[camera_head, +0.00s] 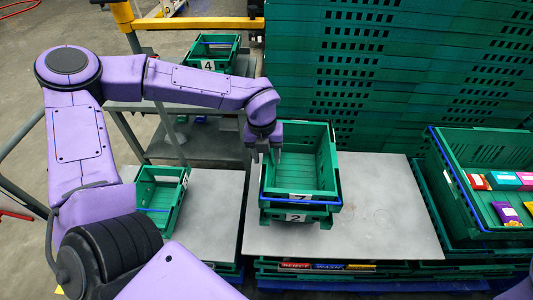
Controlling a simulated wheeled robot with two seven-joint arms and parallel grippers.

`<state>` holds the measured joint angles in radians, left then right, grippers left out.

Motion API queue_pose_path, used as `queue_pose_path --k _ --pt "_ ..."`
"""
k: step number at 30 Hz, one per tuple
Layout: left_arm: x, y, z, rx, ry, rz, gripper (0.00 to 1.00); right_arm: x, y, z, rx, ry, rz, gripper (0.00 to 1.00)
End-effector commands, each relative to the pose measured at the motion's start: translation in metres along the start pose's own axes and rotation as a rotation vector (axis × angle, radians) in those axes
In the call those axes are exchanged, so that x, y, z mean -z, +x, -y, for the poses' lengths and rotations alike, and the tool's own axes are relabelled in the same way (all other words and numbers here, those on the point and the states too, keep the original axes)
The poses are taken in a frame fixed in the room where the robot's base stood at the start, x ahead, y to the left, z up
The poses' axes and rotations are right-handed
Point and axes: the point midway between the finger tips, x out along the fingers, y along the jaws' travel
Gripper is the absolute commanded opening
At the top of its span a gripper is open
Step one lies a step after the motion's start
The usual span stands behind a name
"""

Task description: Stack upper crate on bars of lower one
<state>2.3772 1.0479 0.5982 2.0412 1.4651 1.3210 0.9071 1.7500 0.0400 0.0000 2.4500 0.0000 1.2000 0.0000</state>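The upper crate (310,201), green, empty and with a white number label on its front, sits over the lower crate (315,218), labelled 2, on the grey board. The upper crate hides most of the lower one. A blue bar (341,187) shows along the right side of the stack; I cannot tell whether the upper crate rests on the bars. My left gripper (271,153) is at the upper crate's left rim, its fingers pointing down near that wall. Whether they are closed on the rim is unclear. My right gripper is not in view.
A tall wall of green crates (400,60) stands behind. A green crate with a blue bar (448,170) at right holds several colourful packages. A small green crate (147,190) is at left, and crate 4 (229,48) is further back. The board (390,215) is clear right of the stack.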

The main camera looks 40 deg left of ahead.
Motion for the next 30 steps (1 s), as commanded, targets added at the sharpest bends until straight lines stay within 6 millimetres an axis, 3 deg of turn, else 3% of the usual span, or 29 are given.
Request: queue_pose_path --k 5,12,18,30 --pt "-0.001 -0.016 0.001 0.003 -0.001 0.005 0.50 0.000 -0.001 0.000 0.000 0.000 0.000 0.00" --pt "-0.001 -0.077 0.001 0.004 -0.001 0.007 0.50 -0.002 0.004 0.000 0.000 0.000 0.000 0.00" --pt "-0.001 -0.114 0.001 0.000 0.000 0.003 0.50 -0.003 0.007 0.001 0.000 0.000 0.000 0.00" --pt "0.000 -0.123 0.001 0.000 0.000 0.000 0.50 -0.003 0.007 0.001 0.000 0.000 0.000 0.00"
